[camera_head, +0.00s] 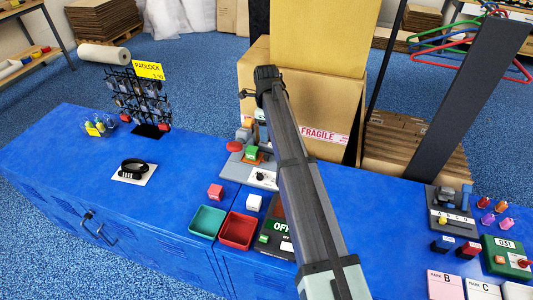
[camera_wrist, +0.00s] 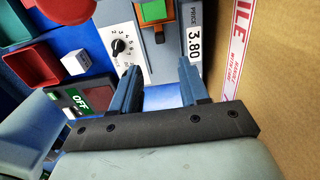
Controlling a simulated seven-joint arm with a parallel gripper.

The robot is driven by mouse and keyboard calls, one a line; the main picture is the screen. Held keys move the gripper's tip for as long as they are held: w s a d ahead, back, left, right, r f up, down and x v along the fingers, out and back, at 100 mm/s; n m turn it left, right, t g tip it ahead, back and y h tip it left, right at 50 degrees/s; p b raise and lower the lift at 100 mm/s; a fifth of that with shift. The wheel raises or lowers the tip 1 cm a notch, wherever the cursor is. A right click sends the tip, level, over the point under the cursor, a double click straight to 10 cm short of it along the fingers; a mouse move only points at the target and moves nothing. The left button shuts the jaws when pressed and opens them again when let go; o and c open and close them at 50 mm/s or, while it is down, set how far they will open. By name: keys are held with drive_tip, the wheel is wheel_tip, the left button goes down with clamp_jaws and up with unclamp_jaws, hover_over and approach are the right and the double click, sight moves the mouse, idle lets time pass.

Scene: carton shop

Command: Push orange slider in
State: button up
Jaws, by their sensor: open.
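My gripper (camera_wrist: 160,88) is open and empty in the wrist view, its two blue-grey fingers apart over a strip of blue counter. An orange piece (camera_wrist: 156,24), which looks like the slider, shows at the top edge of that view, around and below a green block (camera_wrist: 152,10). It lies beyond the fingertips and apart from them, on a grey device with a numbered dial (camera_wrist: 119,46). In the head view the green block (camera_head: 251,153) and the device (camera_head: 262,177) stand left of my arm. My fingers cannot be made out there. How far the slider sticks out is unclear.
A cardboard carton (camera_wrist: 268,90) stands close on the right in the wrist view. A price label (camera_wrist: 194,38) sits beside the device. A red tray (camera_head: 237,231), a green tray (camera_head: 207,221) and an OFF panel (camera_wrist: 82,100) are nearby.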

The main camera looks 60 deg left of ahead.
sight(266, 155)
wheel_tip(266, 155, down, 12)
drive_tip(key=shift+r, duration=0.25)
idle(0.4)
clamp_jaws()
idle(0.5)
